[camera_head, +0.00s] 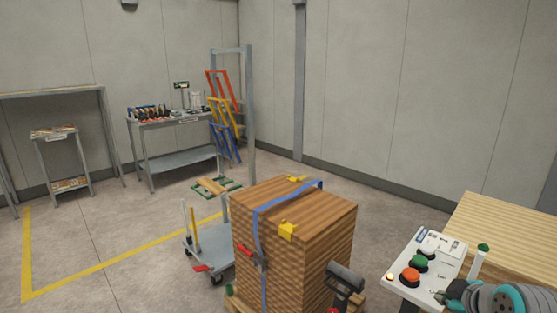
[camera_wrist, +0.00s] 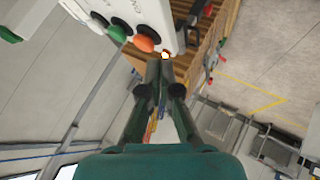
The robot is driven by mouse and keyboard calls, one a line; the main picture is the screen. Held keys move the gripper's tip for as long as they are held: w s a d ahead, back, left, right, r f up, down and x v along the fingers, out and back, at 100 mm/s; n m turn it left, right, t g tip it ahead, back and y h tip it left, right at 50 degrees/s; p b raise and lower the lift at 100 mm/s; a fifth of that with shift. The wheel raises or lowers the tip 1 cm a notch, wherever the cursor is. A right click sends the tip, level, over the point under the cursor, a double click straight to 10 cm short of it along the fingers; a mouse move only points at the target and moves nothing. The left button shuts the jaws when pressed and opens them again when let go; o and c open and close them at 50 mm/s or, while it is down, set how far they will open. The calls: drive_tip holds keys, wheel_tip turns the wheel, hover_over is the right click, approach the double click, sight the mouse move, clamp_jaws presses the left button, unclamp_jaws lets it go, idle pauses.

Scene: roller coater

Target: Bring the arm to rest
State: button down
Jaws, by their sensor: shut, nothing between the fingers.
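My gripper (camera_wrist: 157,68) is in the wrist view, with its two dark green fingers brought together and nothing between them. Ahead of the fingertips is a white control box (camera_wrist: 150,14) with an orange button (camera_wrist: 145,43) and a green button (camera_wrist: 117,33). The gap to it is hard to judge. In the head view my arm (camera_head: 500,298) reaches in at the lower right, just below the same control box (camera_head: 428,256). A dark green end of it shows near the box's lower edge, and the fingers are not clear there.
A strapped wooden stack (camera_head: 300,235) stands at front centre, left of the box. A pale wooden surface (camera_head: 515,240) lies at the right. A grey cart (camera_head: 205,250), a tool table (camera_head: 175,122) and a rack (camera_head: 248,110) stand behind. Open floor (camera_head: 120,215) lies at the left.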

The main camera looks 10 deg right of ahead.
drive_tip(key=s+a+f+m+t, duration=0.1)
drive_tip(key=s+a+f+m, duration=0.1)
drive_tip(key=s+a+f, duration=0.7)
drive_tip(key=s+a+f+m+t, duration=0.2)
drive_tip(key=s+a+f+m, duration=0.3)
drive_tip(key=f, duration=0.6)
drive_tip(key=s+a+r+t, duration=0.1)
drive_tip(key=s+a+r, duration=0.1)
drive_tip(key=s, duration=0.6)
drive_tip(key=s+a+r+t+y, duration=0.1)
drive_tip(key=s+a, duration=0.3)
drive_tip(key=s, duration=0.5)
drive_tip(key=s+a+r, duration=0.2)
drive_tip(key=s+a, duration=0.1)
drive_tip(key=s, duration=0.5)
drive_tip(key=shift+s+a+r+t+y, duration=0.2)
drive_tip(key=shift+a+r+t+y, duration=0.1)
drive_tip(key=shift+t, duration=0.1)
